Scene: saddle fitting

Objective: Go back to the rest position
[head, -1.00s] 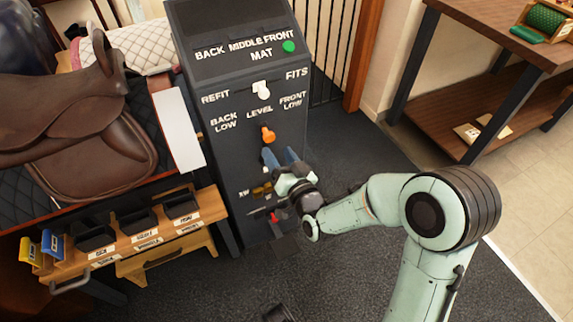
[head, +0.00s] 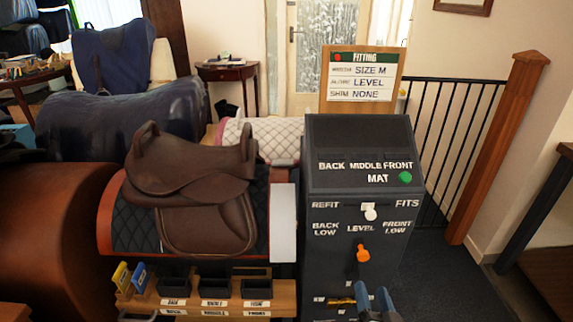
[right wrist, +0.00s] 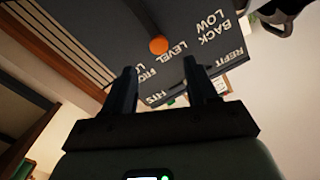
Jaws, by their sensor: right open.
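My right gripper (head: 374,303) shows at the bottom edge of the head view, its two bluish fingers apart with nothing between them. It is in front of the lower part of the dark control panel (head: 322,270), below the orange knob (head: 363,252). In the right wrist view the open fingers (right wrist: 162,88) point toward the panel, with the knob (right wrist: 158,45) beyond them. I cannot tell any contact with the panel. The rest of my right arm is out of the head view. My left gripper does not show in the head view.
A brown saddle (head: 190,185) sits on a stand left of the panel, above a wooden shelf of black bins (head: 215,287). A FITTING board (head: 361,80) stands behind the panel. A black railing (head: 450,120) and wooden post (head: 497,150) are to the right. Dark floor (head: 450,285) is clear there.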

